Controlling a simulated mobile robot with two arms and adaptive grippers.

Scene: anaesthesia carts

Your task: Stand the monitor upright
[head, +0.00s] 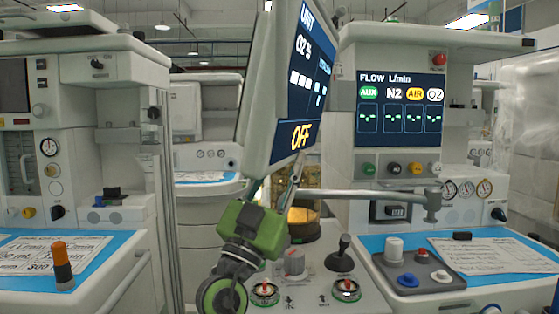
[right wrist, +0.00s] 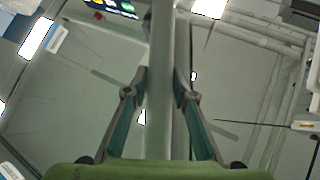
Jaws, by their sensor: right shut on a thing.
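The monitor (head: 285,85) is a pale grey panel in the upper middle of the head view. Its dark screen shows "O2" and "OFF" and faces right; the panel looks tilted, and its top is cut off by the frame. My right gripper (head: 270,188), with a green body, is at its lower edge. In the right wrist view, the fingers (right wrist: 160,85) are shut on both sides of the monitor's narrow pale edge (right wrist: 160,45). A metal support arm (head: 365,196) runs right from behind the gripper to a joint. My left gripper is not in view.
A cart (head: 400,45) with a flow display stands behind on the right. Its blue worktop holds a grey tray (head: 420,277) and papers. Another cart (head: 100,60) stands left, with an orange-topped bottle (head: 62,265).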

